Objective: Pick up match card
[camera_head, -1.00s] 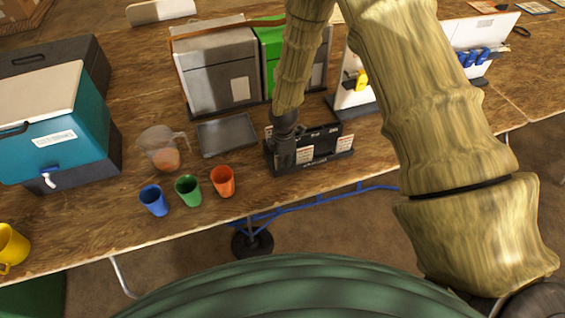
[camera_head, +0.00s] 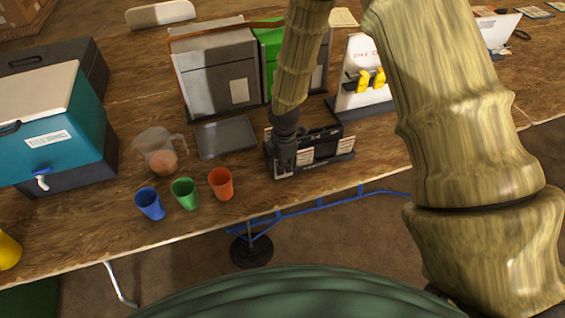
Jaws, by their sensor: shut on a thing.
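A black card rack (camera_head: 318,165) stands near the front edge of the wooden table. White cards show along its front: one in the middle (camera_head: 305,155) and one at the right end (camera_head: 346,146). My gripper (camera_head: 286,162) points down at the rack's left end. It is shut on a match card (camera_head: 284,172), which is mostly hidden behind the fingers. I cannot tell whether that card is clear of its slot.
A grey tray (camera_head: 226,138) lies left of the rack. Orange (camera_head: 221,185), green (camera_head: 185,194) and blue (camera_head: 149,204) cups and a clear jug (camera_head: 157,152) stand further left. A grey box (camera_head: 215,75) stands behind. A white stand (camera_head: 362,90) with yellow items is behind right.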

